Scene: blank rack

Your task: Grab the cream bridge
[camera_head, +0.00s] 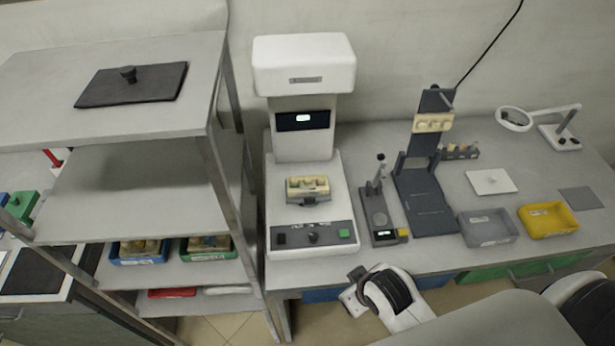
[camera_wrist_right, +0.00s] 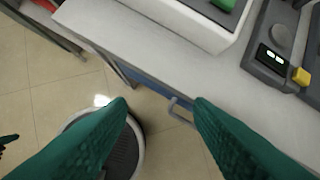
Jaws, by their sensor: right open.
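Two cream pieces could be the bridge; I cannot tell for sure which one is. A cream toothed bar (camera_head: 432,123) sits high on the dark upright stand (camera_head: 428,205) at the middle right of the bench. A cream and brown piece (camera_head: 307,185) rests on a small grey holder inside the white machine. My right gripper (camera_wrist_right: 160,105) shows two green fingers spread wide with nothing between them. It is in front of the bench's front edge, over the floor, apart from both pieces. Neither cream piece shows in the right wrist view. My left gripper is not in view.
A small device with a lever (camera_head: 380,215) stands between the machine and the stand. A grey bin (camera_head: 488,228) and a yellow bin (camera_head: 548,220) are to the right. A shelf rack (camera_head: 140,190) stands left. A white plate (camera_head: 492,181) lies behind the bins.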

